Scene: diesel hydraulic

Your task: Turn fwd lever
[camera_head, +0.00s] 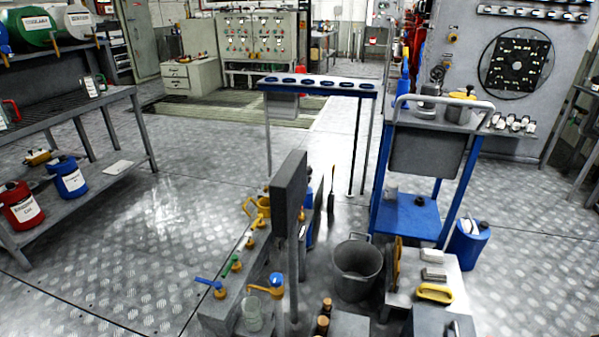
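No label reading "fwd" can be made out, so I cannot tell which handle is the fwd lever. A low grey bench (218,310) at the lower centre carries several small valves with coloured handles. Among them are a blue lever (205,282), a green lever (228,268) and a yellow lever (250,212). A blue-capped orange tap (276,286) stands beside them above a glass jar (252,315). A dark panel (289,193) on a post rises next to the bench and hides part of what is behind it. My gripper does not show.
A grey bucket (357,270) and a blue trolley (408,218) stand to the right. A low table (455,275) carries tools. A shelf rack (75,120) with red and blue cans is at left. A control cabinet (262,40) stands at the back. The left-centre floor is clear.

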